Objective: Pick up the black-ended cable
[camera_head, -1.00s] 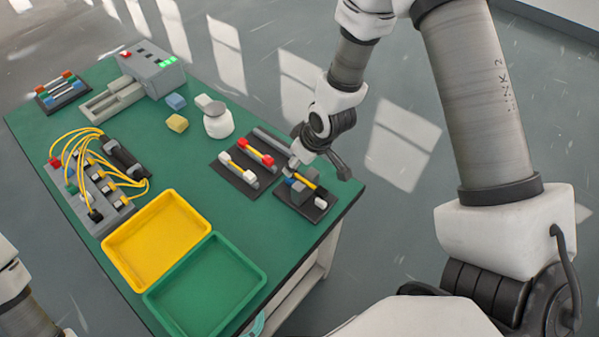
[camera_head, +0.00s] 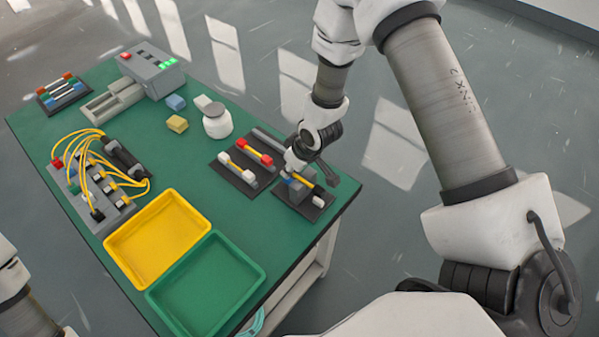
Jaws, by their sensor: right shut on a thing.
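My right gripper (camera_head: 293,163) reaches down from the top right to the dark holder (camera_head: 291,199) at the table's right edge. It is shut on a short yellow cable (camera_head: 304,182), which I take to be the black-ended cable. The gripper and its wrist partly cover the cable, and its ends are hard to make out. The cable is still low, close to the holder's grey blocks. A small blue part and a white piece (camera_head: 317,201) show beside it. My left gripper is outside the view.
A dark holder with red- and white-ended yellow cables (camera_head: 246,153) is just left. A white jar (camera_head: 217,124), blue and yellow blocks stand behind. A yellow tray (camera_head: 157,236), green tray (camera_head: 205,284) and grey block with looped yellow cables (camera_head: 99,184) fill the left and front.

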